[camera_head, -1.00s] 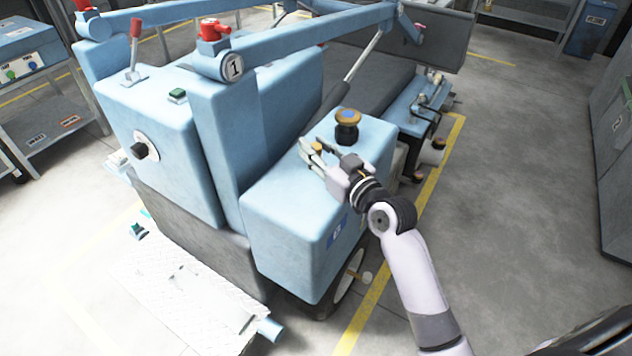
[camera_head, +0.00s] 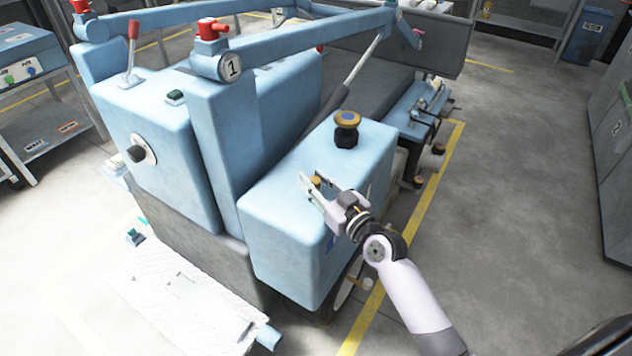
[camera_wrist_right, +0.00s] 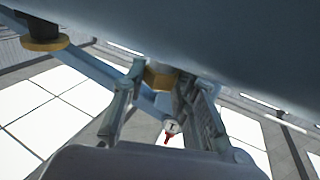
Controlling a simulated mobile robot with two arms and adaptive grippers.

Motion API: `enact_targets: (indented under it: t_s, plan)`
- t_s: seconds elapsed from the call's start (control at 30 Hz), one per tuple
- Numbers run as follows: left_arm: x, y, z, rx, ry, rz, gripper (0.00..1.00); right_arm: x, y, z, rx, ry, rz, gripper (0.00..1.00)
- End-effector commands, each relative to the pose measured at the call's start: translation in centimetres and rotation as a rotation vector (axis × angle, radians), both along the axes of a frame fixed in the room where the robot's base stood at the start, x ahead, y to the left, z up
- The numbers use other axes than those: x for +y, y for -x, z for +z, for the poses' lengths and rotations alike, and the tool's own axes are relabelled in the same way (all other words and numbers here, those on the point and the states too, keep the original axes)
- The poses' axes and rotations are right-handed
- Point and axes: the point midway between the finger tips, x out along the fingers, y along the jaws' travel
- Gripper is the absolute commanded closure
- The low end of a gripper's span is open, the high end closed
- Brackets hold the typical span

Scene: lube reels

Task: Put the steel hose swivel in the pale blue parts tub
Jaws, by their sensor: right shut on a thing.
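My right gripper (camera_head: 318,186) is shut on a small fitting (camera_head: 315,181), which I take for the steel hose swivel. The fitting shows a brass-coloured top in the head view. In the right wrist view it has a brass-coloured hex band (camera_wrist_right: 160,77) and a greyer part, between the two fingers (camera_wrist_right: 165,105). It is close to the pale blue box top of the machine; I cannot tell if it touches it. The fingers hide part of it. I cannot pick out the pale blue parts tub with certainty. My left gripper is not in view.
A black knob with an orange-brass cap (camera_head: 346,125) stands on the box top (camera_head: 285,200), just behind my right gripper. Blue lift arms (camera_head: 300,32) rise behind it. A pale blue ledge (camera_head: 415,105) with small parts lies beyond. The floor at right (camera_head: 520,190) is clear.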

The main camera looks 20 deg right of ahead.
Motion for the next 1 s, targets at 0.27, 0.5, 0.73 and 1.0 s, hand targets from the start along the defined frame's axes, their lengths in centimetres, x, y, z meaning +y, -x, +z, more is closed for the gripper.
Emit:
enact_targets:
  t_s: [0.27, 0.5, 0.73, 1.0]
  plan:
    - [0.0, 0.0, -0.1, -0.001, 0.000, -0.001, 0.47, 0.0, 0.0, -0.2, 0.001, 0.000, 0.000, 0.59]
    - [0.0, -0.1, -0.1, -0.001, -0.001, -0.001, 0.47, 0.0, 0.0, -0.2, 0.001, 0.000, 0.000, 0.54]
    - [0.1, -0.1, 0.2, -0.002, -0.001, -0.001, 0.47, -0.1, 0.2, 0.2, 0.001, 0.001, -0.001, 0.54]
    - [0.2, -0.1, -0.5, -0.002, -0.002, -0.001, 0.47, -1.4, 4.9, -0.2, 0.003, 0.004, 0.000, 0.54]
